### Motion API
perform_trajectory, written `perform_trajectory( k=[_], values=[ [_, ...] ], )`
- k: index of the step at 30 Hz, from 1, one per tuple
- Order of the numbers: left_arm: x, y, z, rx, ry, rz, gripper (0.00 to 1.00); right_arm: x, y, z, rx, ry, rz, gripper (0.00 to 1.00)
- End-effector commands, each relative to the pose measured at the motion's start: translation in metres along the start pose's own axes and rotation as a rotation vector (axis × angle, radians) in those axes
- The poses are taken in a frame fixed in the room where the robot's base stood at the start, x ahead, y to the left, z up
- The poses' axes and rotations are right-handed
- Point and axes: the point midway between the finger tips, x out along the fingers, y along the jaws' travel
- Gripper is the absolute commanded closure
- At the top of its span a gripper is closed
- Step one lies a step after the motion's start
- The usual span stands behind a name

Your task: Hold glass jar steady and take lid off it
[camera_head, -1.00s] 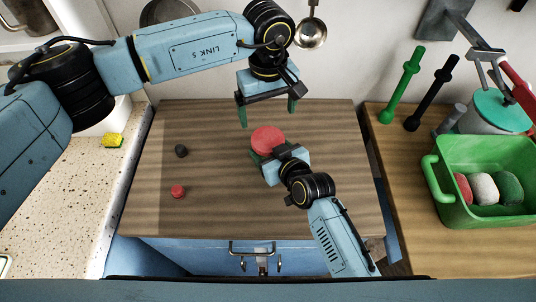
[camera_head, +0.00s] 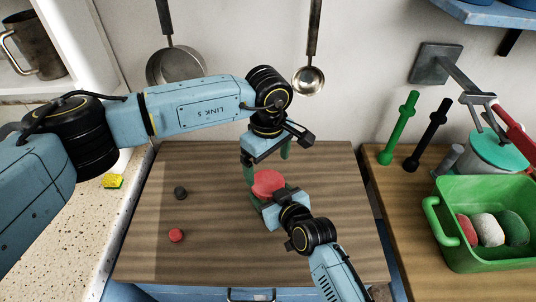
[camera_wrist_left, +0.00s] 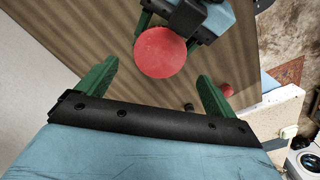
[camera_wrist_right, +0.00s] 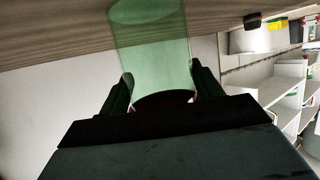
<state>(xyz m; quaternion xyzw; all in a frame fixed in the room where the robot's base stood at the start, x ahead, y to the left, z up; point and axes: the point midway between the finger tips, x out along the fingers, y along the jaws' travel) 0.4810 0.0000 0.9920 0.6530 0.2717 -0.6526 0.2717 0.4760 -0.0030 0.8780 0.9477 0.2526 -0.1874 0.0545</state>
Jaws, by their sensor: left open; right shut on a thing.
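The glass jar (camera_wrist_right: 150,55) is clear green and shows best in the right wrist view. Its round red lid (camera_head: 268,183) is on top, and it also shows in the left wrist view (camera_wrist_left: 160,52). My right gripper (camera_head: 268,208) is shut on the jar from the front right, below the lid. My left gripper (camera_head: 266,166) is open and empty, close to the lid at its far side. In the left wrist view the lid appears just beyond the gap between the open fingers. The head view hides most of the jar behind the lid and right gripper.
A small dark knob-like thing (camera_head: 181,192) and a small red one (camera_head: 176,235) lie on the wooden top at left. A green tub (camera_head: 480,262) with several coloured balls stands on the right counter. A yellow sponge (camera_head: 113,181) lies at left. The wooden top's left part is mostly clear.

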Motion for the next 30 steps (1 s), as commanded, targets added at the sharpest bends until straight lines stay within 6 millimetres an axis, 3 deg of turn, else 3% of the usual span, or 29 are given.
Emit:
perform_trajectory(
  k=[9,21,30],
  values=[
    [0.045,0.0,0.0,0.001,-0.001,-0.001,0.07,0.0,0.0,0.0,-0.001,0.0,0.001,0.99],
    [0.054,0.0,0.0,0.003,0.0,0.0,0.07,0.0,0.0,0.0,-0.001,0.0,0.001,0.99],
    [0.054,0.0,0.0,0.003,0.0,0.0,0.45,0.0,0.0,0.0,-0.001,-0.001,0.001,0.99]
  ],
)
